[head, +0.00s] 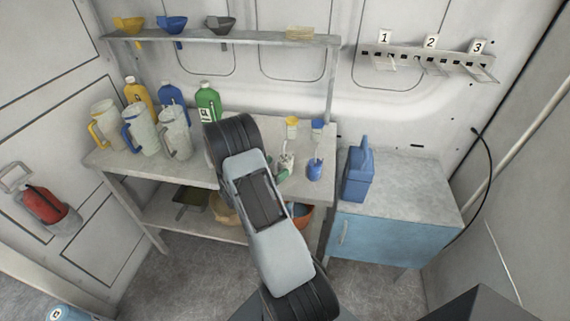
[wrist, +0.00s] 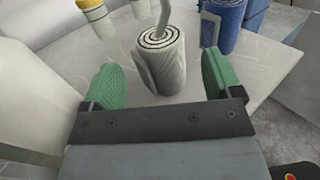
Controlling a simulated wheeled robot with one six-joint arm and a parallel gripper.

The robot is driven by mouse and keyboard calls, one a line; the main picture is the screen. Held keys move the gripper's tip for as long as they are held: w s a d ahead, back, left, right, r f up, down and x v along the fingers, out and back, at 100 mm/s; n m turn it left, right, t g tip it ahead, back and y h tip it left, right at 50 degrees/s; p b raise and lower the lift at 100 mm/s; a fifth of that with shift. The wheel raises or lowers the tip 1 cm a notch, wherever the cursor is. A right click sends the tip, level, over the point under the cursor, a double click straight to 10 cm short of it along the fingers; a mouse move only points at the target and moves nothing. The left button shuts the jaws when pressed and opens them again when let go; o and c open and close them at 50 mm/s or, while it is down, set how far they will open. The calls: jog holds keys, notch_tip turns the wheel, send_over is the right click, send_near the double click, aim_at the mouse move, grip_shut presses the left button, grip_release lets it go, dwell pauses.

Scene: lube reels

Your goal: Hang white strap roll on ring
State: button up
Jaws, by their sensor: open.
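The white strap roll (wrist: 165,58) stands upright on the workbench, its dark spiral edge facing up and a pale strap end rising from its top. In the head view the white roll (head: 287,161) is small, near the bench's right part. My gripper (wrist: 162,80) is open, with one green fingertip on each side of the roll's near part. The roll stands mostly beyond the fingertips, and I see no contact. In the head view my gripper (head: 276,170) is partly hidden by my arm. I cannot clearly make out a ring in either view.
A blue roll (wrist: 226,24) stands close on the right. A yellow-topped cup (head: 291,127) and a blue one (head: 317,127) stand behind. A blue can (head: 358,175) stands on the cabinet (head: 415,180). A numbered hook rail (head: 428,64) is on the wall. Pitchers (head: 143,133) and bottles fill the left.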

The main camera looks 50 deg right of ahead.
aim_at(285, 160)
jog(key=shift+s+d+r, duration=0.1)
jog(key=shift+d+r, duration=0.05)
jog(key=shift+d, duration=0.25)
jog(key=shift+s+d+p, duration=0.15)
jog(key=shift+d+p, duration=0.95)
jog(key=shift+d, duration=1.1)
jog(key=c, duration=1.1)
